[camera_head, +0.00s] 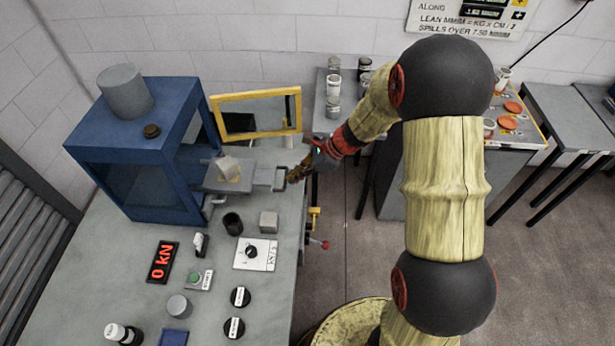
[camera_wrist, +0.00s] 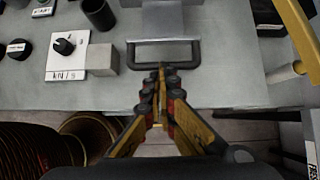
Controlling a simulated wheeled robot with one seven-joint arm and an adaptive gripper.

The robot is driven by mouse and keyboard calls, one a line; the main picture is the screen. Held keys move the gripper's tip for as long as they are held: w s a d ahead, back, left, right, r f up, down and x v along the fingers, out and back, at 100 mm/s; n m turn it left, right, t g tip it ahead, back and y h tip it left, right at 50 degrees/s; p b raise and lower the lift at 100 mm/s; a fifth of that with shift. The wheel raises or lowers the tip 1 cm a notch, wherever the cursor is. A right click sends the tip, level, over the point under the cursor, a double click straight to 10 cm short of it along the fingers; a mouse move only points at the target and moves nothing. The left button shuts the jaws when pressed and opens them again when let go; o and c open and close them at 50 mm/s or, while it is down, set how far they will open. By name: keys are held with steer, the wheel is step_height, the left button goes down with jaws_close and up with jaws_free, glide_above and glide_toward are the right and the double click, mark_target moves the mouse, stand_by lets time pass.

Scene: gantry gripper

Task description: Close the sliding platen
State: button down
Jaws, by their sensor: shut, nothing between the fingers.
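The sliding platen (camera_head: 240,185) is a grey plate sticking out to the right of the blue press (camera_head: 130,150). The platen's outer end carries a dark loop handle (camera_head: 279,178); in the wrist view the platen (camera_wrist: 162,18) runs up from the handle (camera_wrist: 140,66). My gripper (camera_head: 292,175) is at the handle's outer side. In the wrist view my gripper (camera_wrist: 160,76) is shut and empty, its tips close to the handle's near bar. I cannot tell whether they touch it.
A yellow-framed guard door (camera_head: 256,94) stands swung open behind the platen. A dark cup (camera_head: 233,223), a grey block (camera_head: 268,221) and a dial panel (camera_head: 255,254) are on the bench in front.

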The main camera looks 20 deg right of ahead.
mark_target(242, 175)
steer(key=w+a+p, duration=0.1)
steer(key=w+a, duration=0.1)
steer(key=a, duration=0.4)
steer(key=w+a+p, duration=0.1)
steer(key=w+a, duration=0.2)
steer(key=a, duration=0.3)
steer(key=w+a+p, duration=0.1)
steer(key=w+a, duration=0.1)
steer(key=a, duration=0.4)
steer(key=shift+w, duration=0.25)
steer(key=d, duration=0.1)
steer(key=s+d+r+p, duration=0.1)
steer(key=d, duration=0.2)
steer(key=shift+s+r, duration=0.2)
steer(key=shift+s, duration=0.05)
steer(key=p+v, duration=0.2)
steer(key=v, duration=0.7)
steer(key=shift+d+r, duration=0.1)
